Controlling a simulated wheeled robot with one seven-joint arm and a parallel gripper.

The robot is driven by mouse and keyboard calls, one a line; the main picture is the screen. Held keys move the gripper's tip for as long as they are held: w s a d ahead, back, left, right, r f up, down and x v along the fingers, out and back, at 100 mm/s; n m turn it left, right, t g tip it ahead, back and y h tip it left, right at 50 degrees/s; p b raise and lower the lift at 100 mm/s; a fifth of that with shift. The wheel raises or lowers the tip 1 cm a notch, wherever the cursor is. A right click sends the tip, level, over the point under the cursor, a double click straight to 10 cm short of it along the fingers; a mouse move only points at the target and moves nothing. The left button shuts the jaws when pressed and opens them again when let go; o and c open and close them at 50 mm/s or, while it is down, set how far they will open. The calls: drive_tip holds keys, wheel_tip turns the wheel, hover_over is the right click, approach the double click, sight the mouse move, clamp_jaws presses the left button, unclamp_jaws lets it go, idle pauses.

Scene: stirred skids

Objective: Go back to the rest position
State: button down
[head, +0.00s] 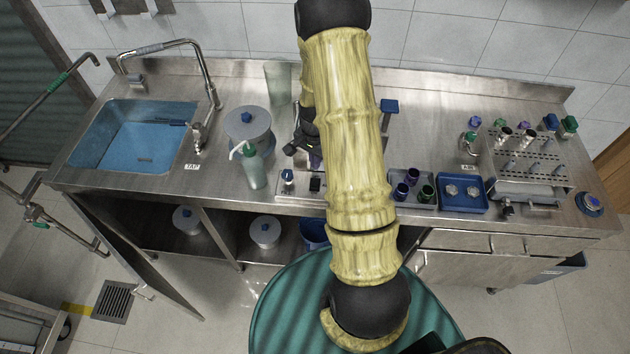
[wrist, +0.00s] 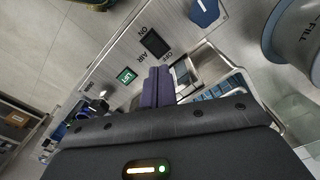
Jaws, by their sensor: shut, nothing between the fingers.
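My gripper (wrist: 157,88) shows in the wrist view with its two dark fingers together and nothing between them. It is above a steel control panel (wrist: 115,55) and apart from anything I can make out. In the head view the dark wrist end of my arm hangs over the worktop, behind the panel (head: 301,186). My own yellow-covered arm hides part of that area, so the fingertips are unclear there.
The steel worktop (head: 225,188) has a blue-lined sink (head: 135,148) at left. A lidded grey pot (head: 248,125) and a green-topped bottle (head: 254,170) stand left of my arm. At right are a blue tray (head: 463,207) and a rack (head: 525,167). A cabinet door (head: 140,255) hangs open.

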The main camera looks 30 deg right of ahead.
idle(0.4)
drive_tip(key=s+a+r+n+t+b, duration=0.2)
drive_tip(key=s+a+r+n, duration=1)
drive_tip(key=r, duration=0.4)
drive_tip(key=shift+s+a+n+t+b, duration=0.3)
drive_tip(key=shift+a+n, duration=0.1)
drive_tip(key=shift+a, duration=0.35)
